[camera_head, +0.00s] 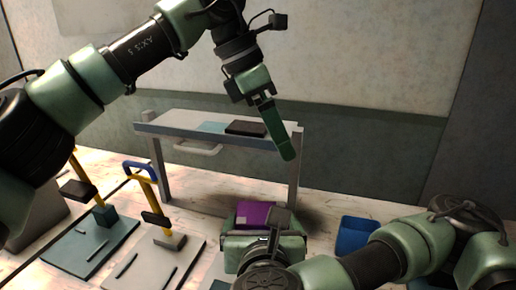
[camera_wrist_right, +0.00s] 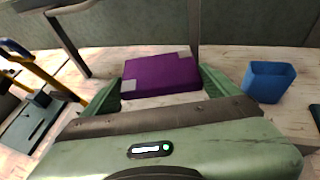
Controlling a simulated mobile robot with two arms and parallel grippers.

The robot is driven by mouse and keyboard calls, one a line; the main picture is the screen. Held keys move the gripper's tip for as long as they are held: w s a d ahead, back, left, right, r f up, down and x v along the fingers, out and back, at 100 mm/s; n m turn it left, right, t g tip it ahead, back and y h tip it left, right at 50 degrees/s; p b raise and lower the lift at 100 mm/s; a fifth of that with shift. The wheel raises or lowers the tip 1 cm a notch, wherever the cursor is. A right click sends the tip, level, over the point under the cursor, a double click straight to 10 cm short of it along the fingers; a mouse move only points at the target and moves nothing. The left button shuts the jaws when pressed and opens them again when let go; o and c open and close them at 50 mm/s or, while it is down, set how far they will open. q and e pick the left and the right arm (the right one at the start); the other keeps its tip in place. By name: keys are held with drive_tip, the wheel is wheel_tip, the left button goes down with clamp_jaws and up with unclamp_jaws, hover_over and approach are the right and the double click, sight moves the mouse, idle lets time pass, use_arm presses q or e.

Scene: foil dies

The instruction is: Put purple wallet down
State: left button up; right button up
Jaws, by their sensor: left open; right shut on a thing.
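The purple wallet (camera_head: 255,213) shows in the head view just beyond my right gripper (camera_head: 264,238). In the right wrist view the flat wallet (camera_wrist_right: 160,74), with pale grey corner patches, lies between the two green fingers of my right gripper (camera_wrist_right: 160,88), which is shut on it. I cannot tell whether the wallet touches the table. My left gripper (camera_head: 283,142) is open and empty, pointing down in front of the right end of the raised shelf. The wallet's lower part is partly hidden by my right gripper in the head view.
The grey raised shelf (camera_head: 170,129) holds a dark flat item (camera_head: 246,128) and a teal one (camera_head: 211,127). A blue bin (camera_head: 355,236) stands right of the wallet. Yellow-levered hand presses (camera_head: 146,187) stand at left on boards. Bare table shows between wallet and bin.

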sight(257, 212)
use_arm(q)
drive_tip(key=s+a+f+m+y, duration=0.2)
drive_tip(key=s+a+y, duration=0.1)
drive_tip(key=s+y, duration=0.15)
drive_tip(key=f, duration=1.1)
drive_tip(key=shift+w+a+f, duration=0.2)
drive_tip(key=shift+w+f, duration=0.1)
drive_tip(key=c, duration=1.6)
use_arm(e)
drive_tip(key=o, duration=1.1)
use_arm(q)
drive_tip(key=shift+c, duration=0.2)
